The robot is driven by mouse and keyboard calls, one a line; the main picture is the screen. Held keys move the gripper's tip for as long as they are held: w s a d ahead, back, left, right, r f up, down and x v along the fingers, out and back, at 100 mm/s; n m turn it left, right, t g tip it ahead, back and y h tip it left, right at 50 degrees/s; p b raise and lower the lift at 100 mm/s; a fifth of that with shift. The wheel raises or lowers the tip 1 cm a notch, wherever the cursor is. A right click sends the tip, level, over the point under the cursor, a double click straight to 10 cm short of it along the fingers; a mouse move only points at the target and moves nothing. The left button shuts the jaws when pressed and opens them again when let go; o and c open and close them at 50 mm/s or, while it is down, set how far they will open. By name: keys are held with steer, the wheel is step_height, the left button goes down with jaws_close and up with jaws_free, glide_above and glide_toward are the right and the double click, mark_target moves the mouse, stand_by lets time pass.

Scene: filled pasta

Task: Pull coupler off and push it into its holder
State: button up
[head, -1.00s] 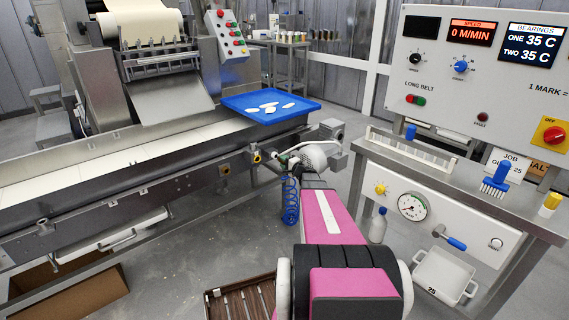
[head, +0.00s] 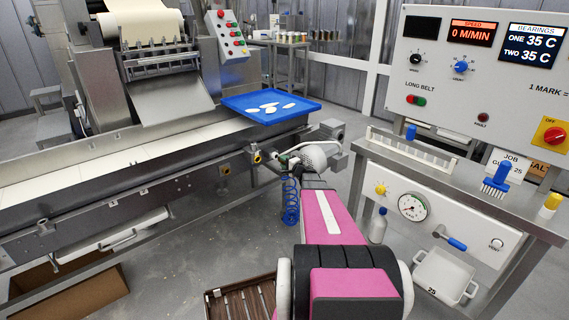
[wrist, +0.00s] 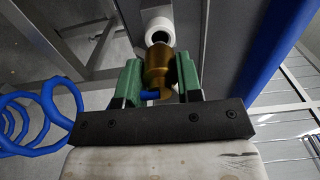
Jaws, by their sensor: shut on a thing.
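In the wrist view, the green fingers of my gripper (wrist: 159,78) are shut on a brass coupler (wrist: 157,62), one on each side. A short blue hose end (wrist: 149,95) comes out of the coupler near the left finger. A white round fitting (wrist: 158,27) lies straight beyond the coupler's far end; I cannot tell whether they are still joined. The blue coiled hose (wrist: 40,112) is at the left, and it hangs below my wrist in the head view (head: 290,203). I cannot make out the holder with certainty.
The steel conveyor (head: 150,155) runs along the left, with a brass fitting (head: 257,157) on its side. A blue tray (head: 270,105) with pale pieces sits on its end. The control bench (head: 455,190) stands at the right. A brown slotted box (head: 240,300) is below.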

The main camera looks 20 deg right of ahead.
steer(key=shift+x, duration=1.45)
stand_by(0.8)
steer(key=o, duration=1.3)
steer(key=shift+s, duration=0.15)
steer(key=shift+v, duration=3.45)
